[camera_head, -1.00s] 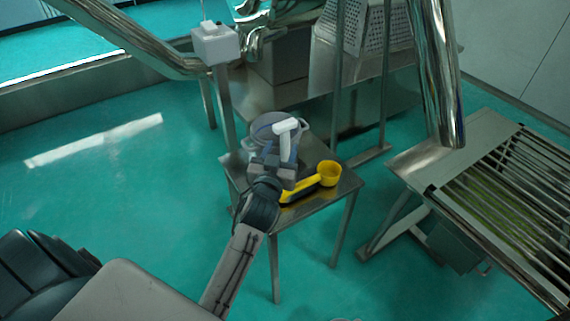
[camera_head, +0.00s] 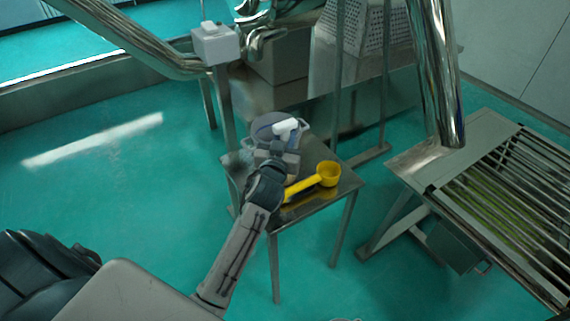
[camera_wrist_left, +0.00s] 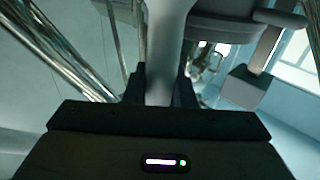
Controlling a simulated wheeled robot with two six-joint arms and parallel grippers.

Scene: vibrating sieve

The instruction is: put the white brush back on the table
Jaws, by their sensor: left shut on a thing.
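The white brush (camera_head: 286,126) is held by my left gripper (camera_head: 281,147), which is shut on it above the small metal table (camera_head: 318,204). The brush's white end points up and to the right of the gripper. In the left wrist view the brush's pale handle (camera_wrist_left: 168,45) stands between the two dark fingers. A grey pot with handles (camera_head: 262,124) is just behind the brush; part of it is hidden. I cannot tell whether the brush touches the pot or the table. My right gripper is not in view.
A yellow scoop (camera_head: 328,174) lies on the table, right of my left gripper. A post with a grey box (camera_head: 215,44) stands behind left. A slatted metal frame (camera_head: 500,190) is at the right, with a thick steel pipe (camera_head: 437,80) nearby. Green floor is open at left.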

